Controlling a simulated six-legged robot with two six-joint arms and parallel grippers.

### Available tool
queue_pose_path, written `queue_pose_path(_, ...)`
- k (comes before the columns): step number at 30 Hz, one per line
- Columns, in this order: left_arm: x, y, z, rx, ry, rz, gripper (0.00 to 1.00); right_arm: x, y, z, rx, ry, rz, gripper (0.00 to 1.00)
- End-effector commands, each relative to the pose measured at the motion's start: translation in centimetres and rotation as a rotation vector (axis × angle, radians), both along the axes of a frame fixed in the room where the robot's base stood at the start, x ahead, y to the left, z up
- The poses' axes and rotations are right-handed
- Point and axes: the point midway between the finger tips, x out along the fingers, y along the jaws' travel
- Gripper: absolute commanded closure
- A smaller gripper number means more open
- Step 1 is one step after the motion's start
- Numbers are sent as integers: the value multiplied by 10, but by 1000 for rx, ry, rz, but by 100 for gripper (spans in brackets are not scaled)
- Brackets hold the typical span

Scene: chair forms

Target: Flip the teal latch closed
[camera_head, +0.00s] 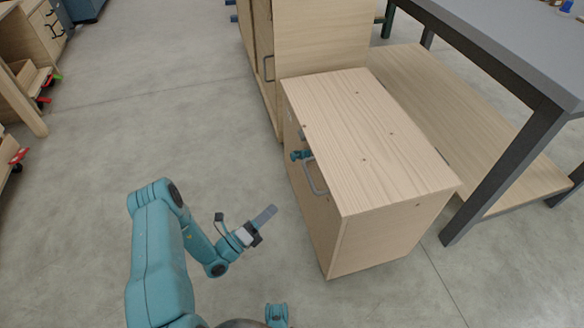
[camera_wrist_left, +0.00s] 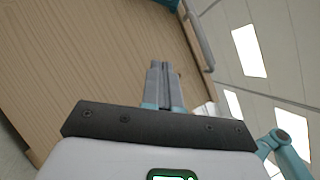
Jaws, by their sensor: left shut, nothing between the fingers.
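The teal latch (camera_head: 300,155) is small, on the left-facing front of a light wooden cabinet (camera_head: 385,140), beside its grey bar handle (camera_head: 313,178). Whether it stands open or closed is too small to tell. My left gripper (camera_head: 268,214) is shut and empty, in front of the cabinet and apart from the latch, below it in the picture. In the left wrist view the shut fingers (camera_wrist_left: 160,68) show before the wooden front (camera_wrist_left: 95,55). A teal piece (camera_wrist_left: 170,3), perhaps the latch, is cut off at the top edge. My right gripper is out of view.
A taller wooden cabinet (camera_head: 262,45) stands behind the low one. A grey-topped table (camera_head: 500,35) with dark legs and a wooden lower shelf (camera_head: 465,125) stands at right. Wooden furniture (camera_head: 20,90) lines the left edge. The grey floor (camera_head: 130,110) between is clear.

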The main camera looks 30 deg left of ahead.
Motion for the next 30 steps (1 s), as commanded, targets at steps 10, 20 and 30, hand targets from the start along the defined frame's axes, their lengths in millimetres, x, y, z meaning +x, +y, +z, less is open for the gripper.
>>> queue_pose_path(10, -8, 18, 7, 10, -48, 85, 100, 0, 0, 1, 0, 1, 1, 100)
queue_pose_path(20, 5, 15, 10, 10, -47, 79, 100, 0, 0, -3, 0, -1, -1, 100)
queue_pose_path(30, 71, 1, 32, 12, -51, 75, 100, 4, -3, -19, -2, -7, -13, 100)
